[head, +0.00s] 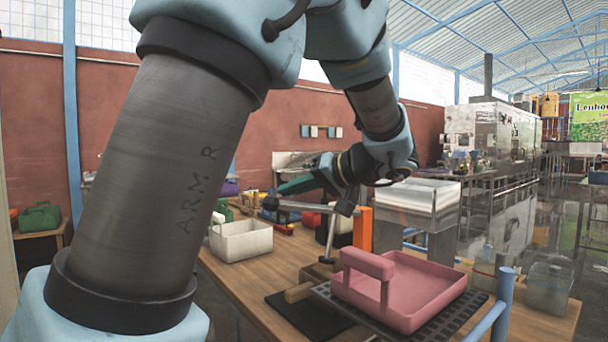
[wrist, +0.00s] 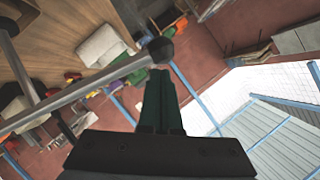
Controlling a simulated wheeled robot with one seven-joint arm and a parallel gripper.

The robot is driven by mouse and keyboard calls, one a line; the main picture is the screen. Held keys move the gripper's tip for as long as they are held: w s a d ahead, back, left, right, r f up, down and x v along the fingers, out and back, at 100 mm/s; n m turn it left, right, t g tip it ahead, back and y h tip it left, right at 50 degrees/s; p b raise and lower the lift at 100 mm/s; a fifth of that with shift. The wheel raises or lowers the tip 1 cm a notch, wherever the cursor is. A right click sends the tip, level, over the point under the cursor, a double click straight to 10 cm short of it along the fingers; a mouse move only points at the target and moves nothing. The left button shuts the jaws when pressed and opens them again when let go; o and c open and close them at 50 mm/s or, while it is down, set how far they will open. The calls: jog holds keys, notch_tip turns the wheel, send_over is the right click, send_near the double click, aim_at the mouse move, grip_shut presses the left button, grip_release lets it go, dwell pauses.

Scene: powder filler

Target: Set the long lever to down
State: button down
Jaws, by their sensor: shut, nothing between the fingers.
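The long lever (head: 308,206) is a grey metal rod lying about level in the head view, joined at its right end to the top of an upright metal post (head: 331,238). Its dark round knob (head: 270,203) is at the left end. In the wrist view the lever (wrist: 85,90) runs from the lower left up to the knob (wrist: 161,50). My gripper (head: 283,188) has green fingers and is shut and empty. Its fingertips (wrist: 158,72) are close to the knob, just above it in the head view; I cannot tell whether they touch.
A pink tray with a handle (head: 425,290) sits on a dark grate at the front of the wooden table (head: 240,282). A white bin (head: 240,242) stands to the left. An orange upright part (head: 362,228) and a metal box (head: 418,200) stand right of the post.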

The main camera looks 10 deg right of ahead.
aim_at(280, 205)
jog(key=shift+a+f, duration=0.1)
jog(key=shift+f, duration=0.05)
jog(key=f+b, duration=0.1)
jog(key=b, duration=0.1)
jog(key=f+b, duration=0.1)
jog(key=shift+s+a+f, duration=0.15)
jog(key=shift+a+f, duration=0.1)
jog(key=shift+f, duration=0.1)
jog(key=shift+s+a+f+n+h+b, duration=0.1)
jog(key=shift+a+f+n+h+b, duration=0.15)
jog(key=shift+b, duration=0.3)
jog(key=shift+f+n+h+b, duration=0.15)
jog(key=shift+f+n+b, duration=0.15)
jog(key=shift+b, duration=0.25)
jog(key=shift+r, duration=0.1)
